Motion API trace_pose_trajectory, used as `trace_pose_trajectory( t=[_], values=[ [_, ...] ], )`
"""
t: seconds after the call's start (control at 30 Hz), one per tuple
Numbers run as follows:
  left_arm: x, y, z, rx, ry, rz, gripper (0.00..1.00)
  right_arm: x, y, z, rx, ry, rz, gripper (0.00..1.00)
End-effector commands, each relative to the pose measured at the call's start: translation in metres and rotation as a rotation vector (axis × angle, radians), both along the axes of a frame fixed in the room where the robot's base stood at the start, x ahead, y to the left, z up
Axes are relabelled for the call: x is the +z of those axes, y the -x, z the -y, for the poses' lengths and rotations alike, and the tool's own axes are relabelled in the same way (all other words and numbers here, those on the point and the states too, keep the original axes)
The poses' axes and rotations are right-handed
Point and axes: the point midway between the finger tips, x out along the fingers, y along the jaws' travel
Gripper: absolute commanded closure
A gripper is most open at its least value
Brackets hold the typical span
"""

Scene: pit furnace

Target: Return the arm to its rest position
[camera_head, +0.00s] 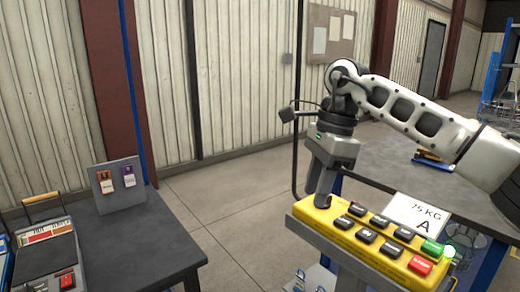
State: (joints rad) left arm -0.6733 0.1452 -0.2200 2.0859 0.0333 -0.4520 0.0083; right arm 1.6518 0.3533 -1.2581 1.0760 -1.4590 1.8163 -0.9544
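My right arm (420,112) comes in from the right edge and bends down at the middle of the picture. My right gripper (322,196) points down at the far left end of a yellow control box (338,232). Its fingers show as one block with no gap, and nothing is seen held in them. The fingertips overlap the box's top near its black buttons; I cannot tell whether they touch it. My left gripper is not in view.
The yellow box, with black, green and red buttons, sits on a grey stand (340,257). A sign (416,215) reads "75 KG A". A grey table (385,165) lies behind. A dark table (140,238) at left bears a panel (121,193) and a device (45,250). Open floor lies between.

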Motion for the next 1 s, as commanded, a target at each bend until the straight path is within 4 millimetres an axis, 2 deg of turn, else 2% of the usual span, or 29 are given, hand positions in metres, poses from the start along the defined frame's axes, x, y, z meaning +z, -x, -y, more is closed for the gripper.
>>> trace_pose_trajectory(
  t=[0.17, 0.27, 0.33, 0.4, 0.5, 0.57, 0.67, 0.77, 0.87, 0.97, 1.0],
  values=[
    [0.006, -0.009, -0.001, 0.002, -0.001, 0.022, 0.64, -0.038, 0.017, -0.049, 0.007, -0.195, -0.085, 0.66],
    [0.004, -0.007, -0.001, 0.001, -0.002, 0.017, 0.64, -0.061, 0.036, -0.086, -0.012, -0.358, -0.172, 0.66],
    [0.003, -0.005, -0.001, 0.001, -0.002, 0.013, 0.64, -0.075, 0.054, -0.117, -0.050, -0.513, -0.265, 0.66],
    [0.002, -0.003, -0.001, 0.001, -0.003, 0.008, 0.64, -0.083, 0.075, -0.149, -0.121, -0.694, -0.392, 0.66],
    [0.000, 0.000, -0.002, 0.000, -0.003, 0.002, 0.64, -0.080, 0.100, -0.182, -0.278, -0.962, -0.612, 0.66],
    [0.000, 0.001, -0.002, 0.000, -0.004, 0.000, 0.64, -0.075, 0.107, -0.192, -0.398, -1.109, -0.753, 0.66],
    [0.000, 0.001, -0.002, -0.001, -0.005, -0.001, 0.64, -0.069, 0.108, -0.193, -0.636, -1.324, -1.008, 0.66],
    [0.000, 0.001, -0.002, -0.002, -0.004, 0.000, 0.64, -0.075, 0.098, -0.176, -0.915, -1.500, -1.272, 0.66],
    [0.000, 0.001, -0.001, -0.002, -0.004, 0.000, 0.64, -0.098, 0.087, -0.145, -1.230, -1.631, -1.543, 0.66],
    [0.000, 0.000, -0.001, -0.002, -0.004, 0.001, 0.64, -0.140, 0.083, -0.106, -1.581, -1.712, -1.806, 0.66],
    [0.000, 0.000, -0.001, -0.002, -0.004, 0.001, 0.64, -0.162, 0.085, -0.089, -1.731, -1.729, -1.910, 0.66]
  ],
)
